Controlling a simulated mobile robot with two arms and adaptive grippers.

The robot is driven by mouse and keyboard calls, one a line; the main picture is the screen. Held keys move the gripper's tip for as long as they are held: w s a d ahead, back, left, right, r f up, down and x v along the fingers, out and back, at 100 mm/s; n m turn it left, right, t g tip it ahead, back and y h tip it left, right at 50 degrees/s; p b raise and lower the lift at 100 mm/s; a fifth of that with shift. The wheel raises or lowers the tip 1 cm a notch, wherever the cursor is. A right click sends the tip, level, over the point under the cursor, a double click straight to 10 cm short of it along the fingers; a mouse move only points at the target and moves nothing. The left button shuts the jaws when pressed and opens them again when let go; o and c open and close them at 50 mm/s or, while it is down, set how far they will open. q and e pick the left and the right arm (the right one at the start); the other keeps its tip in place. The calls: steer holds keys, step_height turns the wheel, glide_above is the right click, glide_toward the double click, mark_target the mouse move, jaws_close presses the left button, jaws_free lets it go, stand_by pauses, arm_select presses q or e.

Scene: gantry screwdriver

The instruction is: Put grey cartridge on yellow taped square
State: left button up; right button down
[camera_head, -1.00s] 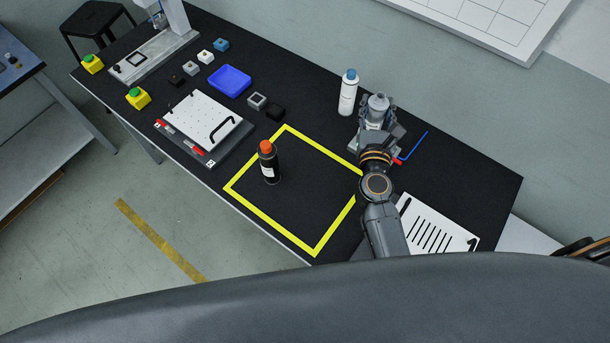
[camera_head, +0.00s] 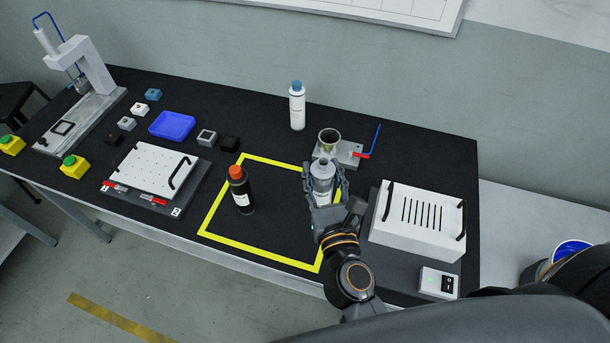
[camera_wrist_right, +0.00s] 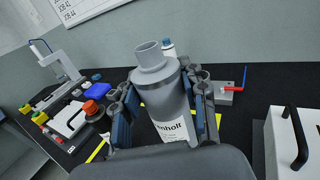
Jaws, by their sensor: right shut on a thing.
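The grey cartridge (camera_head: 321,176) is upright in my right gripper (camera_head: 324,190), whose fingers close around its sides. In the right wrist view the cartridge (camera_wrist_right: 160,90) shows its grey neck and a white label between the fingers (camera_wrist_right: 163,108). In the head view it is at the right side of the yellow taped square (camera_head: 217,208); I cannot tell whether it touches the table. A black bottle with an orange cap (camera_head: 241,192) stands inside the square, toward its left. My left gripper is not in view.
A metal holder with a round cup (camera_head: 329,142) and a blue-and-red lever stands behind the gripper. A white bottle (camera_head: 297,108) stands farther back. A white slotted box (camera_head: 417,220) is to the right. The square's middle and front are clear.

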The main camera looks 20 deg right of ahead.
steer(key=w, duration=0.1)
steer(key=w+f, duration=0.1)
steer(key=shift+w, duration=0.4)
steer(key=w+f+b, duration=0.4)
steer(key=w+f, duration=0.1)
steer(key=f, duration=0.4)
steer(key=shift+d+f+b, duration=0.15)
steer(key=shift+d+b, duration=0.05)
steer(key=shift+b, duration=0.15)
steer(key=shift+f, duration=0.1)
steer(key=c, duration=0.7)
jaws_free()
steer(key=shift+c, duration=0.2)
